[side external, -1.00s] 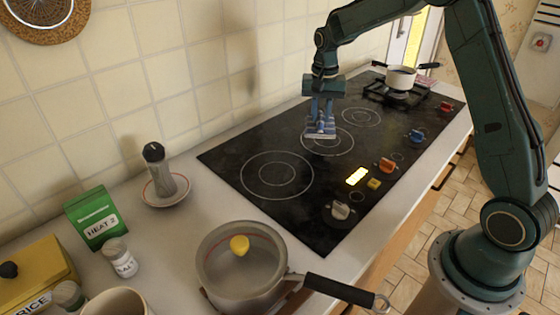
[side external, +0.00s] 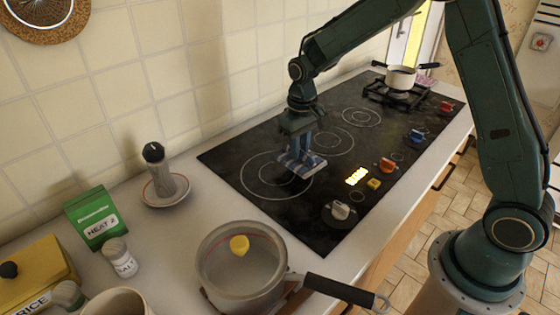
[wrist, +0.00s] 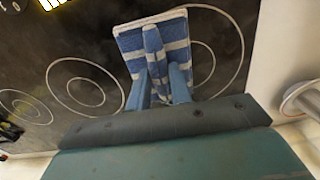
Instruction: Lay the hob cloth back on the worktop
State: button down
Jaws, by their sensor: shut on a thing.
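The hob cloth (side external: 302,165) is blue with white stripes. My gripper (side external: 298,154) is shut on it and holds it over the front ring of the black hob (side external: 225,157). The cloth shows folded between the fingers in the wrist view (wrist: 136,40), with a flat part spreading beyond them. My gripper's fingers (wrist: 158,80) point down at the hob there. A dark shadow lies just beside the cloth, and I cannot tell the exact gap to the glass. The pale worktop (side external: 205,225) borders the hob on the near left.
A lidded pot (side external: 240,265) stands on the near worktop, its black handle (side external: 338,290) reaching right. A grinder (side external: 158,170) on a saucer, a green box (side external: 97,218) and a salt jar (side external: 118,257) stand left. A white pan (side external: 401,78) sits on the far burner. Worktop between saucer and pot looks clear.

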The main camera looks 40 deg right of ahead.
jog(key=shift+s+a+n, duration=0.15)
jog(key=shift+a+n, duration=0.15)
jog(key=a+n, duration=0.1)
jog(key=a, duration=0.3)
jog(key=w+a+n, duration=0.1)
jog(key=a+n, duration=0.1)
jog(key=a, duration=0.2)
jog(key=a+r+n, duration=0.1)
jog(key=a, duration=0.4)
jog(key=shift+w+n, duration=0.25)
jog(key=shift+n, duration=0.15)
jog(key=s+a+r+n, duration=0.1)
jog(key=a+n, duration=0.3)
jog(key=a, duration=0.8)
jog(key=shift+s+r, duration=0.2)
jog(key=shift+s, duration=0.35)
jog(key=shift+f, duration=0.15)
jog(key=shift+f, duration=3)
jog(key=shift+f, duration=0.4)
jog(key=c, duration=1.2)
grip_release()
